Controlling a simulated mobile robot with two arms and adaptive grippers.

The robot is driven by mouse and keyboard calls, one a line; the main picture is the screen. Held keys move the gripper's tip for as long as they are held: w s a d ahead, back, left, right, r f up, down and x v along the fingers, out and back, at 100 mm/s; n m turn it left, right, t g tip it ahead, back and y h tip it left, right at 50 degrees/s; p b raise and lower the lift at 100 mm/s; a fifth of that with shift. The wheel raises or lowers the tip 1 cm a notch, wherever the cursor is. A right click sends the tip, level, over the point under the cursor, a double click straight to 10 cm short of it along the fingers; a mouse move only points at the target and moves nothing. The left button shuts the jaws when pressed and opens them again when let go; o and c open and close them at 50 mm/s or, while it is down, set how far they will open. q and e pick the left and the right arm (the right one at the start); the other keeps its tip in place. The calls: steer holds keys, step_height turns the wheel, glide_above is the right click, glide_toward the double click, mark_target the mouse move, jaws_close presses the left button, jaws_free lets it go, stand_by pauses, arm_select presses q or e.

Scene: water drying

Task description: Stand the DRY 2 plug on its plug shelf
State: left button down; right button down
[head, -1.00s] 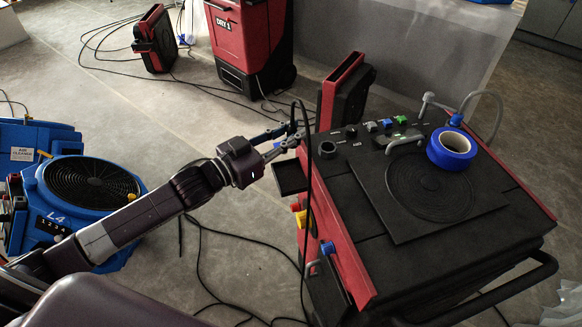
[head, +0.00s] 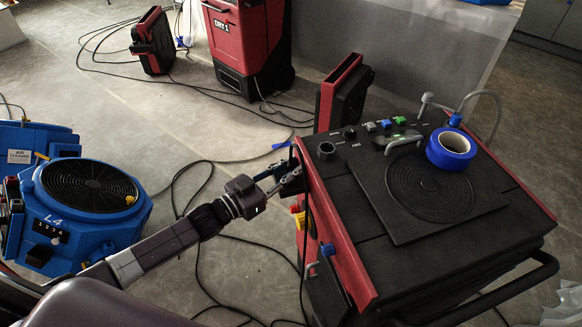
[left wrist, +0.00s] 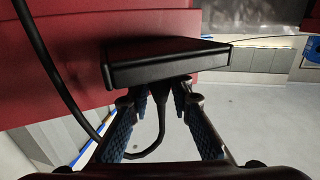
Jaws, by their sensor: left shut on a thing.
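My left gripper (head: 284,180) is at the left side of the large red and black machine (head: 385,262) in the head view. In the left wrist view its two blue-padded fingers (left wrist: 160,112) are shut on a small dark plug (left wrist: 160,98), with a black cable curving down from it. The plug is mostly hidden between the fingers, and no label on it is readable. A flat black shelf (left wrist: 168,64) stands out from the red panel (left wrist: 100,22), right by the fingertips. I cannot tell whether the plug touches the shelf. The right gripper is out of view.
Black cables (head: 205,185) lie on the floor left of the machine. A blue air mover (head: 90,190) stands at the left. The DRY 1 machine (head: 240,45) is at the back. Blue tape (head: 452,148) lies on the machine top.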

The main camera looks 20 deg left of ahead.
arm_select(q)
steer(key=shift+f, duration=0.2)
steer(key=c, duration=2)
jaws_free()
steer(key=shift+r, duration=0.1)
steer(key=shift+r, duration=0.2)
steer(key=shift+b+v, duration=0.3)
steer(key=shift+v, duration=5.7)
steer(key=shift+f, duration=0.1)
